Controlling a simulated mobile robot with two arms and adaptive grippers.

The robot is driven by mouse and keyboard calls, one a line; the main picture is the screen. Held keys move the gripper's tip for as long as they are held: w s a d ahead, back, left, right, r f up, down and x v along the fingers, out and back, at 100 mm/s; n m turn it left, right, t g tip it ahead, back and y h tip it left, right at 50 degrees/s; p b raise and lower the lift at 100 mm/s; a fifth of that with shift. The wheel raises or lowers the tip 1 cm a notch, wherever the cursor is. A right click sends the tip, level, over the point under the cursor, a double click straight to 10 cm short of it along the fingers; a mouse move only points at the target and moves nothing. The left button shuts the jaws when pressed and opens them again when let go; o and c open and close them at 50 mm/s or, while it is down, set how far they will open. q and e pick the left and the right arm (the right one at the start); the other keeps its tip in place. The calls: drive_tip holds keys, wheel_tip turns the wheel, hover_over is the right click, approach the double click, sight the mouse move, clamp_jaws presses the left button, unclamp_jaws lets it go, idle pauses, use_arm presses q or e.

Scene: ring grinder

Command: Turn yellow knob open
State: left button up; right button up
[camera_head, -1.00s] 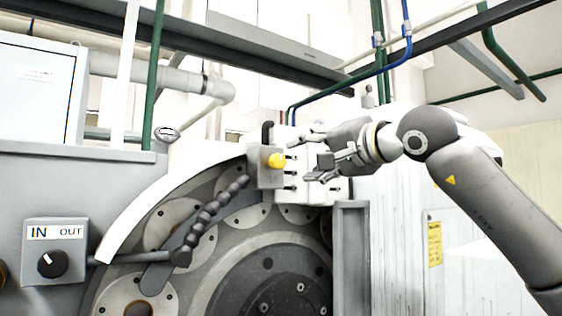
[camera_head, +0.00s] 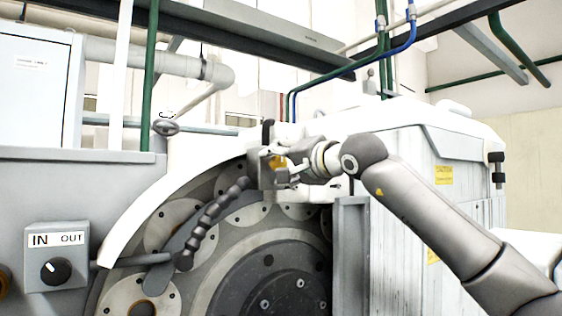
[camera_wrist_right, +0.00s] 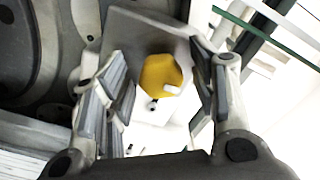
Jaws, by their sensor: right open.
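The yellow knob (camera_head: 277,162) sits on a grey block (camera_head: 265,178) at the top of the grinder's round housing. In the head view it is partly covered by my right gripper (camera_head: 284,165). In the right wrist view the yellow knob (camera_wrist_right: 161,76) shows face-on, with a small pale mark at its lower right edge. My right gripper (camera_wrist_right: 160,95) is open, with one finger on each side of the knob and a visible gap on both sides. My left gripper is not in view.
A jointed dark hose (camera_head: 212,217) curves up just left of the block. A control box (camera_head: 56,256) marked IN and OUT is at lower left. The white machine cabinet (camera_head: 400,230) stands behind and below my right arm. Blue and green pipes (camera_head: 375,60) run overhead.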

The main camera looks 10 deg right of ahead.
drive_tip(key=c, duration=1)
drive_tip(key=shift+c, duration=0.2)
